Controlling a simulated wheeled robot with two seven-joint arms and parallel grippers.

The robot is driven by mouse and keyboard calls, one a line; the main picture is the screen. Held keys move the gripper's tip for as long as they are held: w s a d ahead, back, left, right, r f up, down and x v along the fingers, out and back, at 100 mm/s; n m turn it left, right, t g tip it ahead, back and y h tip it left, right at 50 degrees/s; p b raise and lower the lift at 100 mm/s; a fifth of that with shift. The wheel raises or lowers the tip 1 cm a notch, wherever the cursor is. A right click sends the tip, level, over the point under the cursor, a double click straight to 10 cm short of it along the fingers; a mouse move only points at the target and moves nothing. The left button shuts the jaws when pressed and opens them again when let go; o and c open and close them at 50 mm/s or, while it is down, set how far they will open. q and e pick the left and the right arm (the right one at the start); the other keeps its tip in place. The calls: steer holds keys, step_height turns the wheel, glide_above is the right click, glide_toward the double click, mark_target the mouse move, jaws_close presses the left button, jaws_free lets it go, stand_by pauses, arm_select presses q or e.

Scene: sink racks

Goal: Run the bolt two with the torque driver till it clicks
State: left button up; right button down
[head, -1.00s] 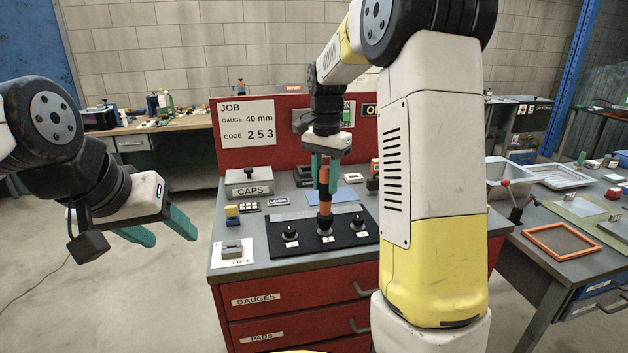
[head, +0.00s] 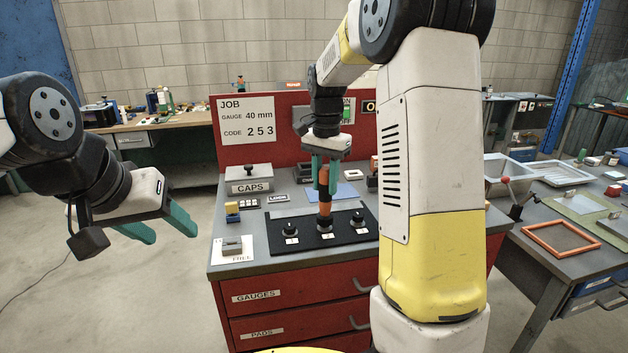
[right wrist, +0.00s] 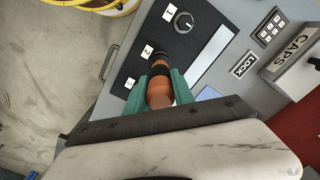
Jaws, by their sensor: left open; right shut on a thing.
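The torque driver (head: 324,182) has an orange grip and a black lower end and stands upright over the middle position of the black bolt plate (head: 275,240). My right gripper (head: 325,180) is shut on the driver, which also shows between the green fingers in the right wrist view (right wrist: 160,92). The driver's lower end hides bolt two, by the label 2 (head: 326,237). Bolt one (head: 290,228) and bolt three (head: 357,219) stand on either side. My left gripper (head: 165,228) is open and empty, left of the bench, above the floor.
A red panel with a JOB sign (head: 247,121) stands behind. Drawers (head: 290,290) are closed.

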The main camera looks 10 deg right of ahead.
steer(key=shift+f, duration=0.85)
stand_by(3.0)
